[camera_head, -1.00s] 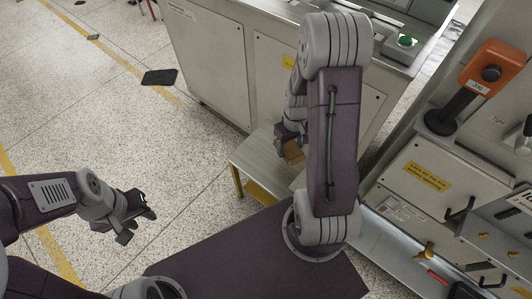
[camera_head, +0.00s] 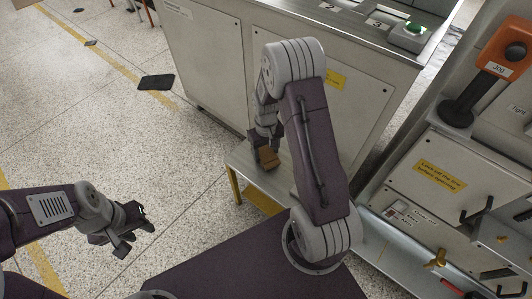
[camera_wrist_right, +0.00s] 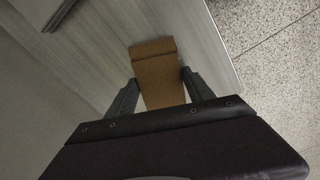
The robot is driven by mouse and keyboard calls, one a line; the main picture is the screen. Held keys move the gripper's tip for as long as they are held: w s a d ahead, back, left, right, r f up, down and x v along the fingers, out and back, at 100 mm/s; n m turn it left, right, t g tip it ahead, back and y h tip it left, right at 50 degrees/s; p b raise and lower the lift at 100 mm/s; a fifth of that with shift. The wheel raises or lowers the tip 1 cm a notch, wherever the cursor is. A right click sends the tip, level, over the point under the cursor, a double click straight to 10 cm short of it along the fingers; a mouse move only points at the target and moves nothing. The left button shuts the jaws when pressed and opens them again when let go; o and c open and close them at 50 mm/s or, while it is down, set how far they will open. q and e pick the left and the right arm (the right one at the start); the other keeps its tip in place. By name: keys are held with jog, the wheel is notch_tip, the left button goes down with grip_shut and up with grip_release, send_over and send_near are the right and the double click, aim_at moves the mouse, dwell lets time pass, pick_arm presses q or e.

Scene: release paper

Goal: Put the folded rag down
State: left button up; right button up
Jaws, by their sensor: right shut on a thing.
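The folded rag (camera_head: 268,158) is a small brown folded piece at the end of my right arm. My right gripper (camera_head: 264,144) is shut on it, low over the small pale bench (camera_head: 240,160). In the right wrist view the rag (camera_wrist_right: 160,88) lies between the two dark fingers of the right gripper (camera_wrist_right: 161,80), with the grey wood-grained bench top (camera_wrist_right: 95,50) beneath. I cannot tell whether the rag touches the bench. My left gripper (camera_head: 134,228) is open and empty over the floor at the left.
A large grey machine cabinet (camera_head: 215,70) stands behind the bench. At the right is a machine with an orange-topped lever (camera_head: 503,47) and several handles. A dark flat piece (camera_head: 156,82) lies on the speckled floor.

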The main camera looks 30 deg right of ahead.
aim_at(266, 153)
jog(key=o, duration=1.4)
jog(key=shift+f, duration=0.1)
jog(key=shift+o, duration=0.2)
notch_tip(266, 153, up, 12)
jog(key=p, duration=0.6)
jog(key=s+a+r+t, duration=0.1)
jog(key=s+a+r, duration=0.25)
jog(key=s, duration=0.25)
jog(key=s+a+r, duration=0.2)
jog(key=s+a, duration=0.2)
jog(key=s, duration=0.3)
notch_tip(266, 153, up, 29)
jog(key=p, duration=3)
jog(key=shift+w+r, duration=0.2)
jog(key=shift+w, duration=0.1)
